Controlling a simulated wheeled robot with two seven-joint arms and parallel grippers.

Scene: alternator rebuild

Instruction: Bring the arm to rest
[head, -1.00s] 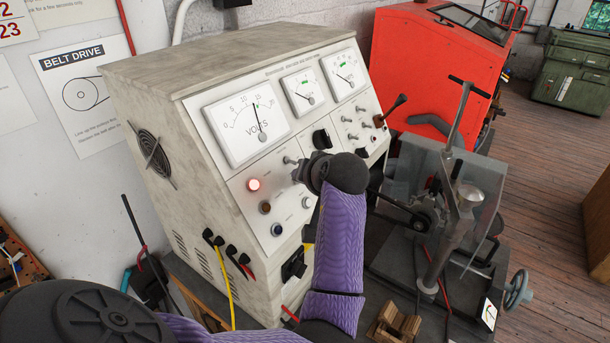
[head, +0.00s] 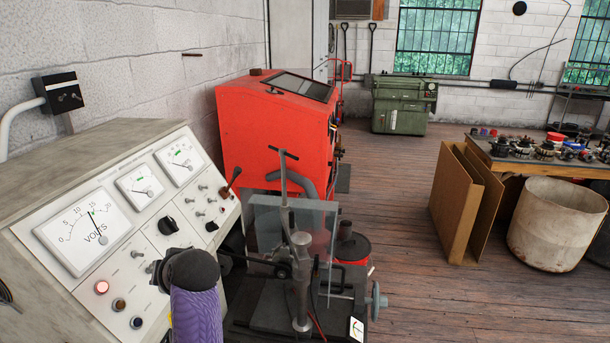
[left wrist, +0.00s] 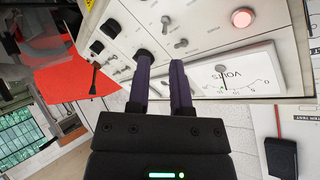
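My left arm rises from the bottom of the head view in a purple sleeve, with a black wrist. Its gripper (head: 155,270) points at the sloped control panel (head: 140,230) of the test bench. In the left wrist view the two purple fingers (left wrist: 160,66) stand apart with bare panel showing between them, so the gripper is open and empty. A black rotary knob shows close by the left fingertip; I cannot tell whether they touch. The red lamp (head: 102,287) is lit and the volts meter (head: 90,231) needle stands near 15. My right gripper is out of view.
A belt-driven stand with a clear shield (head: 300,235) is just right of my arm. A red cabinet (head: 270,125) stands behind it. Farther right are a cardboard sheet (head: 462,205), a round bin (head: 555,222) and a parts table (head: 590,168). Wooden floor between is clear.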

